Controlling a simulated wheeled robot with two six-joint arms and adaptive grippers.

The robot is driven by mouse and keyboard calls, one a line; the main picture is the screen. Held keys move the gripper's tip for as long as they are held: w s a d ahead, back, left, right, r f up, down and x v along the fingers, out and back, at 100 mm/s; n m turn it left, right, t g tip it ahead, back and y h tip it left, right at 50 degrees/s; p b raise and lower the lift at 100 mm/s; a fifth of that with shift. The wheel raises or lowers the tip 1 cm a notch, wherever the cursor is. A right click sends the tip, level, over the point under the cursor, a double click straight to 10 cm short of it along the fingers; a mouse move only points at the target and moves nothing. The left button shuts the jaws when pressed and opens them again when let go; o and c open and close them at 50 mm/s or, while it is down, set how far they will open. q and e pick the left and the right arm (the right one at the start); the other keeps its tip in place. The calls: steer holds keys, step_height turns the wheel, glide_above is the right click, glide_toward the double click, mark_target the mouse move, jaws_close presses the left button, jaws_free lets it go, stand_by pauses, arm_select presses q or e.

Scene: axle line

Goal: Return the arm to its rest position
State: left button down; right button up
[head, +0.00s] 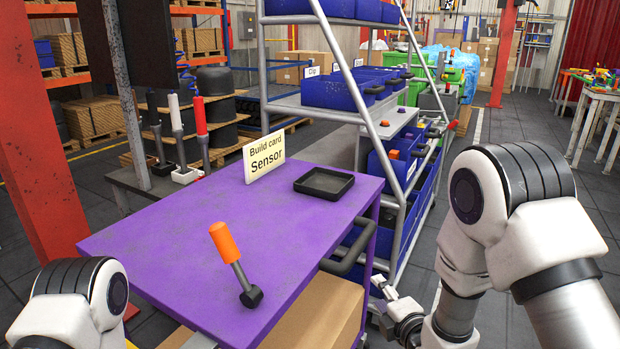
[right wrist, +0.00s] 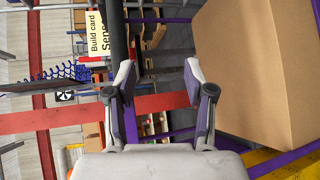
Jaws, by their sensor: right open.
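My right arm comes in from the right in the head view and bends down. Its gripper (head: 392,303) hangs beside the right side of the purple cart, below the level of its top. In the right wrist view the right gripper (right wrist: 157,82) is open, with nothing between its fingers. My left arm shows only as a rounded joint at the lower left of the head view, and its gripper is out of the picture.
The purple cart (head: 190,240) bears an orange-handled tool (head: 233,262), a black tray (head: 323,183) and a build card (head: 264,156). A cardboard box (head: 315,312) sits on its lower shelf. A rack with blue bins (head: 340,92) stands behind. Open floor lies at right.

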steer(key=s+d+f+m+g+h+p, duration=0.1)
steer(key=s+d+f+m+g+p, duration=0.2)
steer(key=s+f, duration=0.5)
steer(key=s+d+f+m+g+h+p, duration=0.1)
steer(key=s+f+m+g, duration=0.25)
steer(key=s+f, duration=0.5)
arm_select(q)
step_height(320, 180, up, 6)
steer(key=shift+r+p, duration=0.15)
steer(key=shift+p, duration=0.3)
arm_select(e)
steer(key=s+f+m+g, duration=0.1)
steer(key=s+m+g, duration=0.3)
steer(key=s+m, duration=0.3)
steer(key=s+d+f+m+g, duration=0.1)
steer(key=s+m+g, duration=0.3)
steer(key=s+m, duration=0.4)
steer(key=s+f, duration=0.1)
steer(key=s, duration=0.2)
steer(key=shift+s+d+f+h, duration=0.15)
steer(key=shift+d+h, duration=0.1)
steer(key=shift+h, duration=0.05)
